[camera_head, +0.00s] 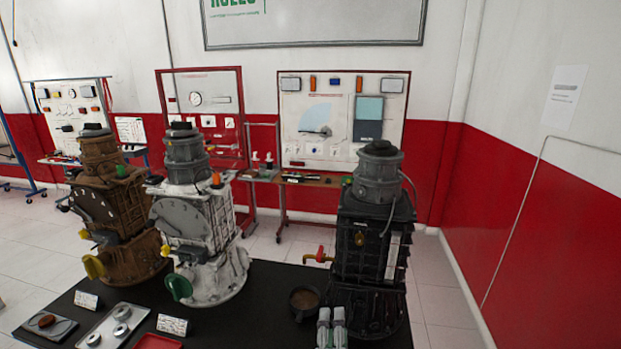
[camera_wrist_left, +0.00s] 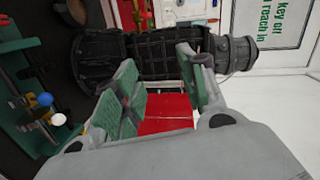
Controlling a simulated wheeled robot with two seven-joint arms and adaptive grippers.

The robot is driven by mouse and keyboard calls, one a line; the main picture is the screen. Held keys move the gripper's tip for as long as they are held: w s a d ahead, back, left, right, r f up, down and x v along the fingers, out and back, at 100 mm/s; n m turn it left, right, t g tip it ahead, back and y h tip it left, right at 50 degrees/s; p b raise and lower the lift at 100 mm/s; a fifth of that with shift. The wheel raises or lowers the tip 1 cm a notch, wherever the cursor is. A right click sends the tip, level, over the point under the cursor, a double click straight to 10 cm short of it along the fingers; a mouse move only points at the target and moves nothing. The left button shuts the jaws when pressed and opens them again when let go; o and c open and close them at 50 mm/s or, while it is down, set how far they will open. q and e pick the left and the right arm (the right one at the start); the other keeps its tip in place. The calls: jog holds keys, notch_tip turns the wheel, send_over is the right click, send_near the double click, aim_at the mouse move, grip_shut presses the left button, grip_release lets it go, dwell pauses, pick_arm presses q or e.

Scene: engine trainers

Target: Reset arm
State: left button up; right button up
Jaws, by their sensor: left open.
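My left gripper (camera_head: 331,328) shows at the bottom of the head view, with its light grey fingers in front of the black engine's base. In the left wrist view the same gripper (camera_wrist_left: 160,92) is open, and nothing is held between its green-padded fingers. The black engine (camera_head: 372,240) stands upright on the dark table to the right. It also shows, lying sideways, in the left wrist view (camera_wrist_left: 145,52), beyond the fingers. I cannot tell whether the fingers touch it. My right gripper is in neither view.
The dark table (camera_head: 260,305) carries a brown engine (camera_head: 125,225), a white engine (camera_head: 205,225), a brown-filled cup (camera_head: 304,299), a tray of metal rings (camera_head: 113,326), and small cards. A red valve handle (camera_head: 320,256) juts left from the black engine. Trainer panels stand behind.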

pick_arm(q)
jog(key=s+a+f+n+g+y, duration=0.1)
jog(key=s+a+f+n+g, duration=0.1)
jog(key=a+f+n+g, duration=0.5)
jog(key=s+a+f+n+g+y, duration=0.15)
jog(key=a+f+n, duration=0.25)
jog(key=a+f, duration=0.7)
jog(key=s+a+f+n+g+h, duration=0.15)
jog(key=s+a+n+g, duration=0.3)
jog(key=s+a, duration=0.45)
notch_tip(320, 180, down, 35)
jog(key=s+g+b, duration=0.1)
jog(key=s+b, duration=0.1)
jog(key=s+a+f+b, duration=0.1)
jog(key=s+a+f, duration=0.1)
jog(key=s+f, duration=0.9)
jog(key=s+a+f+g+b, duration=0.1)
jog(key=s+a+f, duration=0.1)
jog(key=s+f, duration=0.9)
jog(key=shift+s+y, duration=0.3)
jog(key=shift+s, duration=0.2)
jog(key=shift+f, duration=0.1)
